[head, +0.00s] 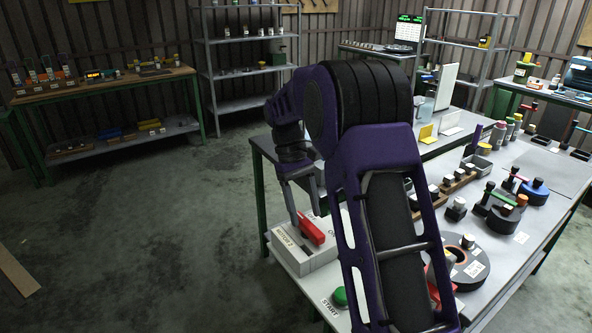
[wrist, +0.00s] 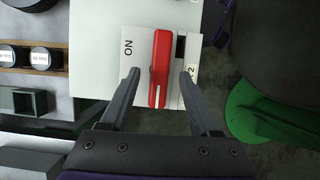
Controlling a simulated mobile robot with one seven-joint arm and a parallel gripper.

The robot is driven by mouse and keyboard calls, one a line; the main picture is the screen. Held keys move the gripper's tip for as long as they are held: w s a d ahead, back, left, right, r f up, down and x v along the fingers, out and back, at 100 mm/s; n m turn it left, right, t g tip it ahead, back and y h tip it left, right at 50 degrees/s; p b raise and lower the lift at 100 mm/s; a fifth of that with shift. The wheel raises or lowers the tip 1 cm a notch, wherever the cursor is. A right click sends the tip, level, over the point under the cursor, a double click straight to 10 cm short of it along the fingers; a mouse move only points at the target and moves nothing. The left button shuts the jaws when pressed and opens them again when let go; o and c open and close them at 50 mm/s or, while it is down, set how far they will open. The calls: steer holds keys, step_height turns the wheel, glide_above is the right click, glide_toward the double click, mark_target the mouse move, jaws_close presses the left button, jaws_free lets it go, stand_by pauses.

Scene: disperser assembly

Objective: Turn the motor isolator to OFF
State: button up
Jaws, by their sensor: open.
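The motor isolator is a pale box (head: 305,262) with a red handle (head: 311,229), at the near left corner of the right-hand table. A label on the box, partly readable, seems to say MOTOR 2. In the wrist view the red handle (wrist: 159,68) runs up and down the picture, with a white mark near its lower end and the word ON to its left. No OFF word is readable there. My gripper (wrist: 159,76) is open, with one finger on each side of the handle and a gap on both sides. In the head view my gripper (head: 309,216) points down at the handle.
A green button (head: 340,296) marked START sits on the table near the isolator. A round dark part (head: 468,262) and several other parts crowd the table to the right. My arm hides some of the tabletop.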

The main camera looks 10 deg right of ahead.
steer(key=v, duration=1.5)
steer(key=shift+w+r, duration=0.1)
